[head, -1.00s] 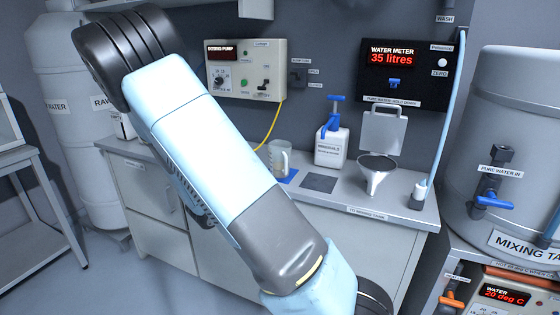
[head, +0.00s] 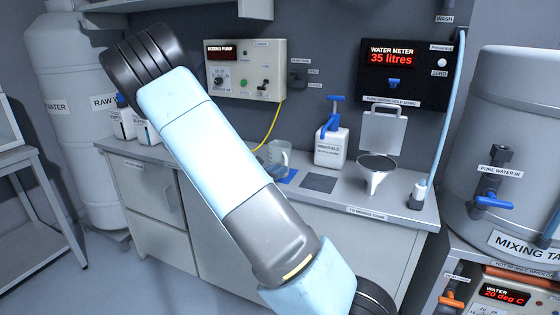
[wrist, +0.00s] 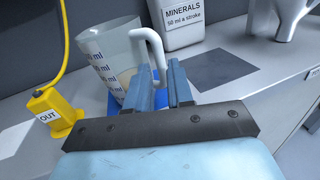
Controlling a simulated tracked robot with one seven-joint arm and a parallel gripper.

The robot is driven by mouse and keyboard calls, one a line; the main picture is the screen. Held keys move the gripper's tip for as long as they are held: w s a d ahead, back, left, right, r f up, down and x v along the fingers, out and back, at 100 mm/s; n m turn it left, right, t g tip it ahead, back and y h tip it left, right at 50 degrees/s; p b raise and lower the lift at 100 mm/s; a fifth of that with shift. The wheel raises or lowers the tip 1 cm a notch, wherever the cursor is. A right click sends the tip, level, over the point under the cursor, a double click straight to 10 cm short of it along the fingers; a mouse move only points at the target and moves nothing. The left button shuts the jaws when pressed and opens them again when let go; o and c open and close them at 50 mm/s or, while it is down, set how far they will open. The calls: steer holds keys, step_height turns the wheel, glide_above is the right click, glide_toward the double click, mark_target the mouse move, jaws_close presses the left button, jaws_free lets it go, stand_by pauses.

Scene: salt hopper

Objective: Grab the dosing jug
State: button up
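The dosing jug (head: 279,157) is a clear cup with a white handle and dark ml markings, standing upright on a blue mat (head: 287,177) on the counter. In the wrist view the jug (wrist: 108,55) is just beyond my gripper (wrist: 165,72), to the left. The two blue-grey fingers are apart, with a gap between them.
A white minerals bottle (head: 331,148) with a blue pump stands right of the jug, beside a dark square (head: 318,183) on the counter. A funnel (head: 376,173) is further right. A yellow OUT fitting (wrist: 52,112) with a yellow hose is left of the jug.

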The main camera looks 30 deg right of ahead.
steer(key=x, duration=0.4)
steer(key=shift+c, duration=0.5)
jaws_close()
